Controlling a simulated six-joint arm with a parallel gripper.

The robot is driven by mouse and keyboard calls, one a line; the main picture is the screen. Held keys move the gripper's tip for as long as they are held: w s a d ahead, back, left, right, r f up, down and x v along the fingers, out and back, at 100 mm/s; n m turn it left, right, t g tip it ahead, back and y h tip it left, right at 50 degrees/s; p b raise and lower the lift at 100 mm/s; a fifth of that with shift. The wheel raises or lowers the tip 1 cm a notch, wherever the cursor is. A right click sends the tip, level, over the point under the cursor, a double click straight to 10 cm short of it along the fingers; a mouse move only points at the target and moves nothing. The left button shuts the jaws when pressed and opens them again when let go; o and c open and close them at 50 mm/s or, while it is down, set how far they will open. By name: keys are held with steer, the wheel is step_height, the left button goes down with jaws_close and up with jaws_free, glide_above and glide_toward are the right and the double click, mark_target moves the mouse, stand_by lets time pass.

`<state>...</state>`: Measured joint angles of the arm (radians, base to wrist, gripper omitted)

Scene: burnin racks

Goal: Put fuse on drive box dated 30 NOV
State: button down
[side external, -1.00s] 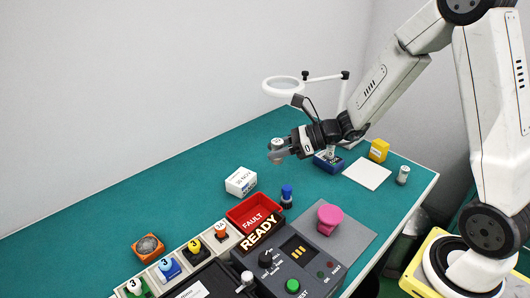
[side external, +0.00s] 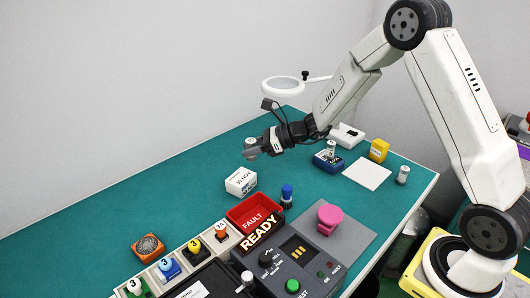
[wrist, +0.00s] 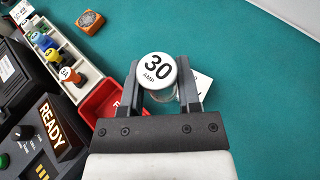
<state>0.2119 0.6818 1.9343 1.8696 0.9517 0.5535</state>
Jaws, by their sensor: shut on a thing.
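My gripper (side external: 256,149) is shut on a fuse (wrist: 158,72), a clear cylinder with a white cap reading "30 AMP". The fuse also shows in the side external view (side external: 250,141), high over the table. The white drive box (side external: 241,182) with printing that looks like "30 NOV" lies on the teal mat below the gripper. In the wrist view the white box (wrist: 203,86) is mostly hidden behind the right finger. A blue box (side external: 327,162) with another fuse (side external: 331,149) on it and a yellow box (side external: 379,150) stand farther right.
A red FAULT bin (side external: 252,212) stands in front of the white box, beside a blue-topped piece (side external: 286,196). The READY panel (side external: 290,262) and a rack of colored pieces (side external: 195,247) fill the front. A lone fuse (side external: 402,175) stands right of a white pad (side external: 367,173).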

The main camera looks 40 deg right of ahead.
glide_above(241, 177)
steer(key=shift+s+f, duration=0.2)
steer(key=shift+f, duration=2.45)
steer(key=shift+w+f, duration=0.25)
steer(key=shift+f, duration=1.6)
steer(key=shift+f, duration=0.1)
steer(key=shift+c, duration=1.6)
jaws_free()
